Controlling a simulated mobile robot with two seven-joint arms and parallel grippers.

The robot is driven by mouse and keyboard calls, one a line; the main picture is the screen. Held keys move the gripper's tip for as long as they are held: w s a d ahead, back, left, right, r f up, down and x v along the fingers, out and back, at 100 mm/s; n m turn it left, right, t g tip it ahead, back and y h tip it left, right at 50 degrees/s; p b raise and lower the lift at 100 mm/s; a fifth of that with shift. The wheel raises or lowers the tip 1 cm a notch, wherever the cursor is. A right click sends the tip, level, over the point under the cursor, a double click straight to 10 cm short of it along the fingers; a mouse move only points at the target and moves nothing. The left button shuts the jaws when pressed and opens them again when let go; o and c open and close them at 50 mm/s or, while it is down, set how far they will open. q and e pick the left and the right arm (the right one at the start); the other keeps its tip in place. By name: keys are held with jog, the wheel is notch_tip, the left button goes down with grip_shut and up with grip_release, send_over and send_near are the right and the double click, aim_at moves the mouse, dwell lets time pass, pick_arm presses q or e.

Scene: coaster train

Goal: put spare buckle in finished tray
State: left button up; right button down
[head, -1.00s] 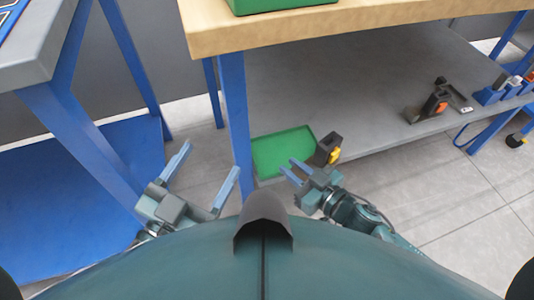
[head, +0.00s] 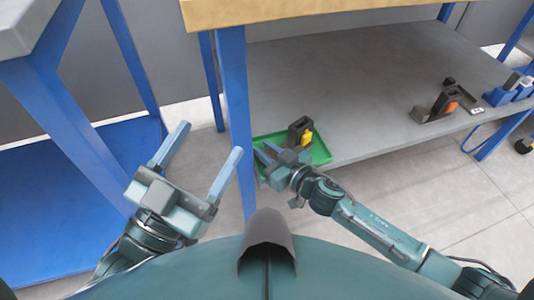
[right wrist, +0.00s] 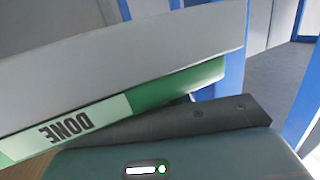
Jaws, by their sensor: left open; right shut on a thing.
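The spare buckle (head: 298,128), a dark block with a yellow part, is at my right gripper (head: 268,154) in the head view. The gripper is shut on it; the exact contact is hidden. The buckle appears over the green finished tray (head: 323,151), and I cannot tell whether it touches the tray floor. The tray lies at the near left corner of the grey lower shelf. Its "DONE" label shows upside down in the right wrist view, on the tray's wall (right wrist: 160,92). My left gripper (head: 207,150) is open and empty, left of the blue table leg.
The blue leg (head: 234,110) stands just left of the tray. A dark piece with an orange part (head: 440,105) and blue holders (head: 508,90) are at the right of the grey shelf (head: 350,80). The middle of the shelf is clear.

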jog(key=c, duration=1.7)
grip_release()
jog(key=shift+f, duration=0.1)
jog(key=shift+c, duration=0.2)
jog(key=o, duration=0.5)
jog(key=shift+c, duration=0.2)
pick_arm(q)
jog(key=shift+r, duration=0.15)
pick_arm(e)
jog(key=shift+s+d+r, duration=0.1)
jog(key=shift+s+r, duration=0.05)
jog(key=shift+r, duration=0.05)
jog(key=p+v, duration=0.1)
jog(key=v, duration=0.3)
jog(key=shift+s+d+r+p, duration=0.1)
jog(key=shift+s+d+p, duration=0.15)
jog(key=shift+p, duration=0.15)
pick_arm(q)
jog(key=shift+s+a+f+n+g+y+p, duration=0.1)
jog(key=shift+s+f+n+g+y+p, duration=0.1)
jog(key=shift+f+y+p, duration=0.25)
jog(key=shift+s+f+n+g+y+p, duration=0.1)
jog(key=shift+f+g+y+p, duration=0.1)
jog(key=shift+f+y, duration=0.25)
pick_arm(e)
jog(key=f+v, duration=0.1)
jog(key=v, duration=0.5)
jog(key=shift+s+d+r, duration=0.25)
jog(key=shift+s+r, duration=0.15)
jog(key=shift+r, duration=0.1)
